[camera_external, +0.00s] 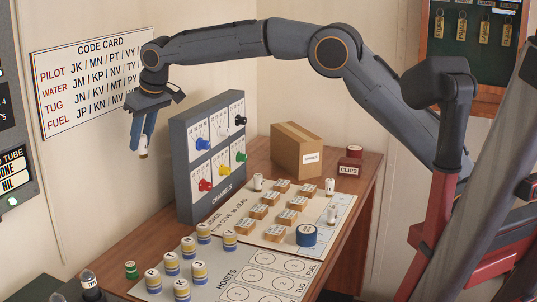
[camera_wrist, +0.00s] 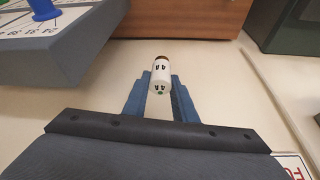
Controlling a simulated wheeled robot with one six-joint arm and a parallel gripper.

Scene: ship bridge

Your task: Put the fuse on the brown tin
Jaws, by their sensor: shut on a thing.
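My gripper (camera_external: 143,138) is shut on the fuse (camera_external: 143,152), a small white cylinder with a brown end. It holds the fuse in the air by the left wall, left of the grey channel panel. In the wrist view the fuse (camera_wrist: 161,74) sits between the fingertips (camera_wrist: 158,84), its printed side showing and its brown end pointing away. A small dark red-brown round lid or tin (camera_external: 354,151) stands at the back right of the desk, by the CLIPS box (camera_external: 349,166), far from my gripper. I cannot tell for sure that it is the brown tin.
The grey panel (camera_external: 181,165) with coloured knobs stands upright on the desk. A brown carton (camera_external: 297,148) is behind it. Wooden blocks, white cylinders and a blue tin (camera_external: 306,236) cover the desk mat. Several striped lettered tins (camera_external: 198,272) and a green tin (camera_external: 131,270) stand in front.

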